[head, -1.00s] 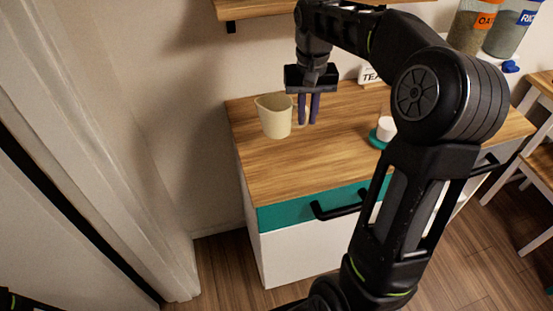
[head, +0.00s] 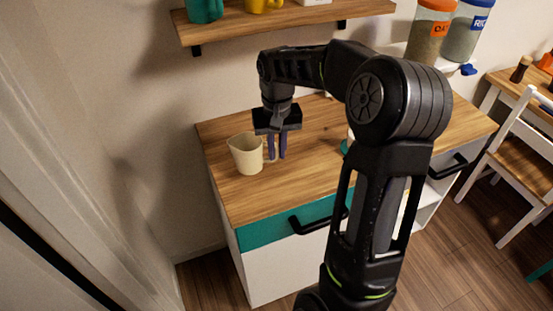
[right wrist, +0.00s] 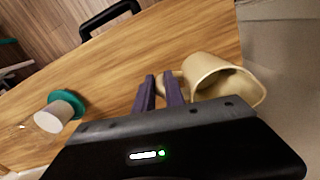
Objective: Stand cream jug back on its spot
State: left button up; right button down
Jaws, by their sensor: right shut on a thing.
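The cream jug (head: 246,156) is upright at the left end of the wooden counter, near its left edge. Whether its base touches the wood I cannot tell. My right gripper (head: 277,157) points down just right of the jug, shut on its handle. In the right wrist view the jug (right wrist: 213,78) is to the right of my right gripper's fingers (right wrist: 161,82), and its handle shows partly between and behind them. My left gripper is not in view.
The wooden counter (head: 240,203) is bare in front of the jug. A teal saucer (right wrist: 70,99) with a white cup (right wrist: 55,117) stands apart from it, mostly behind my arm in the head view. A shelf (head: 285,22) with mugs hangs above.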

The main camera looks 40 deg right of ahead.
aim_at(277, 160)
jog(key=shift+f, duration=1.85)
jog(key=shift+f, duration=0.1)
jog(key=c, duration=1.4)
grip_release()
notch_tip(277, 160, up, 12)
jog(key=shift+r, duration=0.15)
